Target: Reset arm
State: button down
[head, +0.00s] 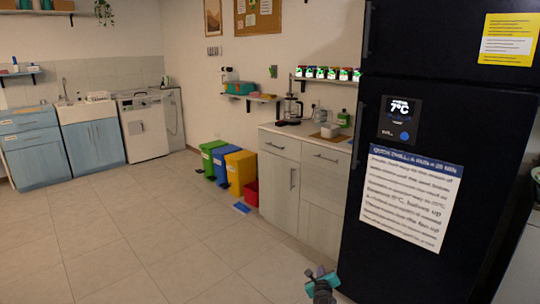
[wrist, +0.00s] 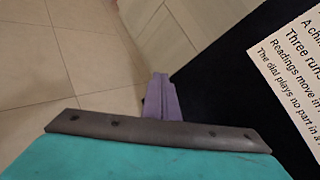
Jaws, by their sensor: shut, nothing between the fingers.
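My gripper (head: 321,282) shows at the bottom edge of the head view, low in front of the black fridge (head: 432,120). In the wrist view its purple fingers (wrist: 160,98) are together, with nothing between them, beyond a dark bar and a teal body. The fingers point toward the floor near the foot of the fridge. The gripper appears apart from the fridge and the cabinet, though its exact distance is hard to judge. Spice dispensers with green and red labels (head: 321,73) stand in a row on a wall shelf left of the fridge, away from the gripper.
The fridge carries a display (head: 400,120) and printed sheets (head: 411,197). A pale cabinet (head: 301,187) with a coffee press (head: 292,108) on top stands left of it. Green, blue and yellow bins (head: 240,173) and a red bin (head: 251,191) line the wall.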

jog(key=s+a+f+n+g+y+p, duration=0.25)
jog(key=s+a+f+n, duration=0.2)
jog(key=s, duration=0.55)
jog(key=s+a+f+n+g+y+p, duration=0.1)
jog(key=s+a+f+n+g+p, duration=0.35)
jog(key=s, duration=0.65)
jog(key=s+a+f+n+g+y+p, duration=0.25)
jog(key=s+f+n, duration=0.35)
jog(key=s, duration=0.4)
jog(key=s+d+r+n+g+h, duration=0.1)
jog(key=s+n+g, duration=0.4)
jog(key=s, duration=0.9)
jog(key=s+d+r+n+g+h+p, duration=0.1)
jog(key=s+d+n+g, duration=0.3)
jog(key=s+n, duration=0.7)
jog(key=s+d+h, duration=0.1)
jog(key=s+d, duration=0.1)
jog(key=s, duration=0.2)
jog(key=shift+r+g+h, duration=0.2)
jog(key=shift+g+h, duration=0.15)
jog(key=shift+h, duration=0.05)
